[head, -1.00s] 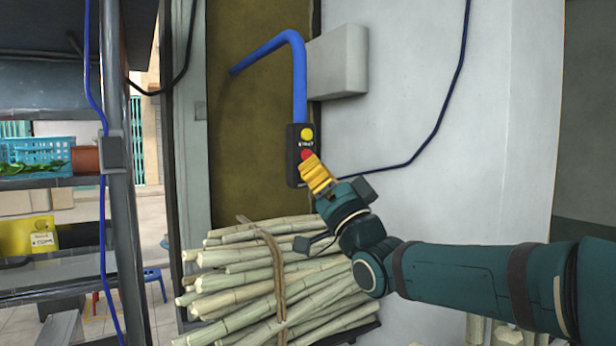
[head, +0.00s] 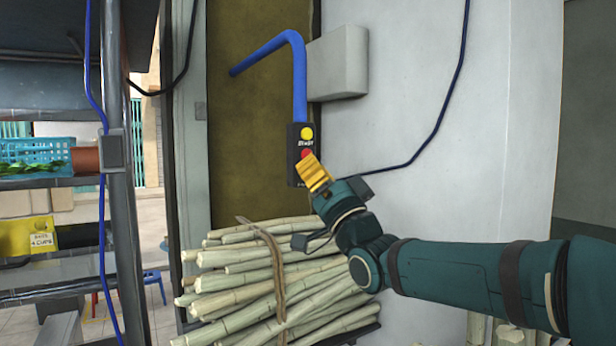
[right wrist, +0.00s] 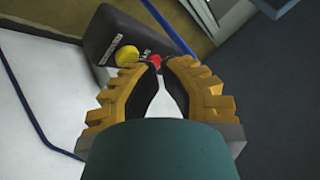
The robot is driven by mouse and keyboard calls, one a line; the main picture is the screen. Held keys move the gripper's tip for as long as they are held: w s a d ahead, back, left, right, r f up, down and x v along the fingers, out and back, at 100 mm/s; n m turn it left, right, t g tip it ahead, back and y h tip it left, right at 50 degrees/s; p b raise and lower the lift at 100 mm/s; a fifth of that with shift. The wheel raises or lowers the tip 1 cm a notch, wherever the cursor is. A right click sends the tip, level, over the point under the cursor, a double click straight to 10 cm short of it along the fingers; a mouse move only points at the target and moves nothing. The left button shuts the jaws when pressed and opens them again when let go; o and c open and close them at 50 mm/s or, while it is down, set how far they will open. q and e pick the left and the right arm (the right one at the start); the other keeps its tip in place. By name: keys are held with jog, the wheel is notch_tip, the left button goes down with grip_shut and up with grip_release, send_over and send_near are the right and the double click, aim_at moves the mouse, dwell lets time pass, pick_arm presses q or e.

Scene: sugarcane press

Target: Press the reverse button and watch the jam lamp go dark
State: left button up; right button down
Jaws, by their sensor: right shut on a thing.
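A black control box (head: 294,172) hangs at the end of a blue bent pipe. It carries a yellow round button (head: 307,133) above a red one (head: 306,153), with small lettering between them that I cannot read reliably. The box also shows in the right wrist view (right wrist: 103,35), with the yellow button (right wrist: 127,55) and part of the red button (right wrist: 154,61). My right gripper (head: 310,162) is at the red button, its yellow fingertips close together on it and partly hiding it. I cannot identify the jam lamp. My left gripper is not in view.
A tied bundle of cane (head: 262,285) lies below the box. A blue pipe (head: 300,80) and a grey wall box (head: 340,62) are above. A metal rack (head: 117,200) stands at left.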

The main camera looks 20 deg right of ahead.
jog(key=shift+w, duration=0.45)
dwell(0.5)
jog(key=shift+s+b, duration=0.1)
jog(key=shift+b, duration=0.2)
jog(key=shift+s+f+b, duration=0.1)
jog(key=shift+s+b, duration=0.45)
jog(key=shift+s, duration=0.2)
jog(key=s+b, duration=0.2)
jog(key=s, duration=0.1)
jog(key=s+b, duration=0.1)
jog(key=s, duration=0.1)
jog(key=shift+d, duration=0.4)
dwell(0.4)
